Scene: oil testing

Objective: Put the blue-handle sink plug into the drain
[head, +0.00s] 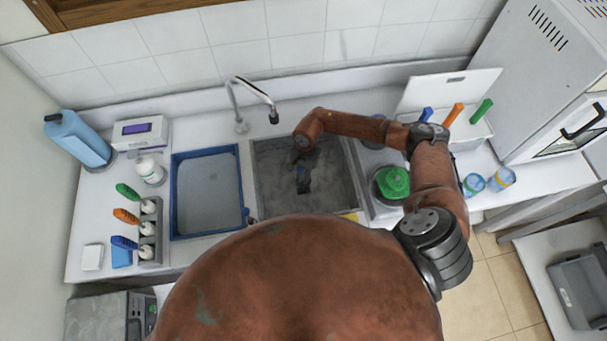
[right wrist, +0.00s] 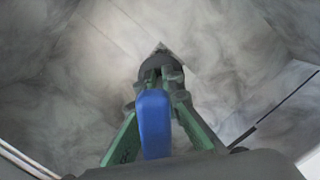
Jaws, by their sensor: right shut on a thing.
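My right gripper (head: 303,182) reaches down into the grey sink basin (head: 268,158) in the head view. In the right wrist view its green-sided fingers (right wrist: 159,78) are shut on the sink plug, whose blue handle (right wrist: 154,122) lies between them. I cannot tell whether the plug touches the basin floor. My left gripper is out of view.
A faucet (head: 253,88) stands behind the basin. A blue-rimmed tray (head: 176,190) is left of it. A green object (head: 394,181) stands right of it, near my right arm. A rack of colored-handle tools (head: 150,230) is at the left. The basin around the gripper looks clear.

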